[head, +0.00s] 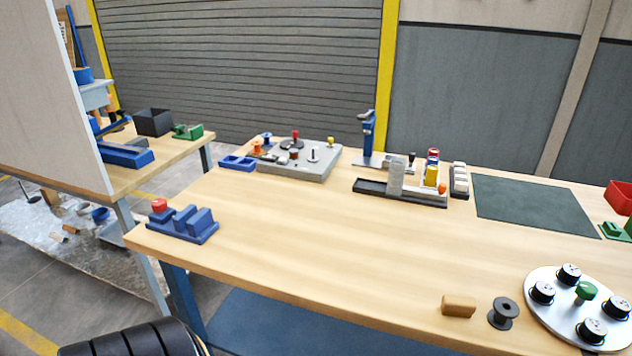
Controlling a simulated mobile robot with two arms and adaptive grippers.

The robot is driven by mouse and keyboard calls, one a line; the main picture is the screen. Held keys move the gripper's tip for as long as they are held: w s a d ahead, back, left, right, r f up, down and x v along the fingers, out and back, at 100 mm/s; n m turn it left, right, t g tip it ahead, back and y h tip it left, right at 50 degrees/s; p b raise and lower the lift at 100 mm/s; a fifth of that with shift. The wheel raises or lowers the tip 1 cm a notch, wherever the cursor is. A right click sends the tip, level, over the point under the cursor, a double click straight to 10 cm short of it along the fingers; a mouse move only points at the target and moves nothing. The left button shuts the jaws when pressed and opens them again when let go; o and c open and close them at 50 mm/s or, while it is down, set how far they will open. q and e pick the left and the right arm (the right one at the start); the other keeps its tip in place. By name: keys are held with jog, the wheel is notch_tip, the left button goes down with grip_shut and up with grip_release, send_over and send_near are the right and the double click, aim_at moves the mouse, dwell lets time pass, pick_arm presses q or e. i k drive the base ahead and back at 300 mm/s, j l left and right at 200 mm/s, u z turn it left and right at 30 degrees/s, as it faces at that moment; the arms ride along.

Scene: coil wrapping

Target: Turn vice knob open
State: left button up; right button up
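A small blue vice (191,225) stands at the near left corner of the wooden table. It has upright blue blocks on a flat base, with visible gaps between the blocks. A red knob (158,205) sits at its left end. Nothing touches the vice or the knob in this view. Neither of my grippers is in view.
The table (300,225) is bare right of the vice. A grey station (305,165) and a black tray with blocks (400,195) stand at the back. A silver turntable with spools (570,325), an empty spool (503,313) and a wooden block (459,306) sit front right.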

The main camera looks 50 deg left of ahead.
aim_at(159, 204)
jog(key=u, duration=2.4)
